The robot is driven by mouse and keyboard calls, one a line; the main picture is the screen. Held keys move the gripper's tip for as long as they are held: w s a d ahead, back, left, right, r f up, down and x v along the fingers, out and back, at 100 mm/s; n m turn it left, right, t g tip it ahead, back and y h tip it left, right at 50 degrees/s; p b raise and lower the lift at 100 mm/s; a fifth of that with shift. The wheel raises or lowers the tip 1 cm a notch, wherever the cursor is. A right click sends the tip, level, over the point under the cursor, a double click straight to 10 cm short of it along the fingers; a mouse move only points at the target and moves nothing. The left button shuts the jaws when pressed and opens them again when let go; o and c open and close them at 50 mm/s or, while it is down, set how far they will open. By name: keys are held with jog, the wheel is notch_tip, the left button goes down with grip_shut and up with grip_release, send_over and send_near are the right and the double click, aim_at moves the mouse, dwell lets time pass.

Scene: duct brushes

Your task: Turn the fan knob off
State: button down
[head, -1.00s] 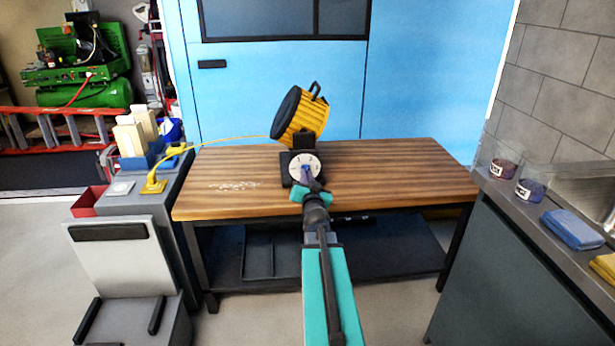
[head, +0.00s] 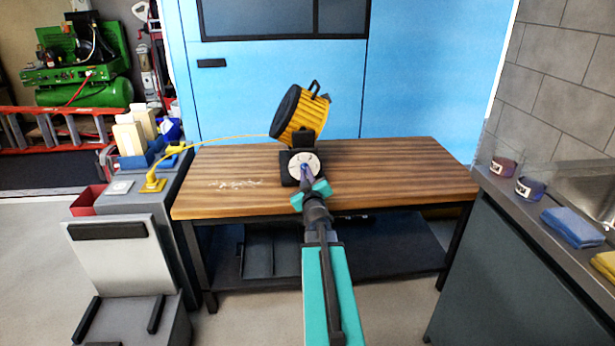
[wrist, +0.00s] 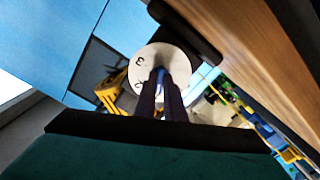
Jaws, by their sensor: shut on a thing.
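The yellow fan (head: 300,116) stands on the wooden workbench (head: 390,180), with a black base. On the front of the base is a round white dial (head: 295,160) with a blue knob (head: 304,168) at its middle. My gripper (head: 307,176) reaches in from the front and is shut on the knob. In the wrist view both dark fingers (wrist: 160,95) clasp the blue knob (wrist: 158,77) in front of the white dial (wrist: 165,60). Some dial marks show there, but the fingers hide much of the knob. The wrist view is strongly tilted.
A yellow cord (head: 225,138) runs from the fan to a grey cabinet (head: 135,195) on the left. White dust (head: 232,184) lies on the bench's left part. A sink counter (head: 500,190) with jars and cloths stands at the right. The bench right of the fan is clear.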

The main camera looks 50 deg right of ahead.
jog(key=n+b, duration=0.1)
jog(key=n, duration=0.5)
jog(key=shift+f, duration=0.15)
jog(key=n+b, duration=0.1)
jog(key=n, duration=0.5)
dwell(0.4)
jog(key=c, duration=1.8)
grip_release()
jog(key=shift+r, duration=0.2)
jog(key=shift+c, duration=0.2)
jog(key=shift+s, duration=0.1)
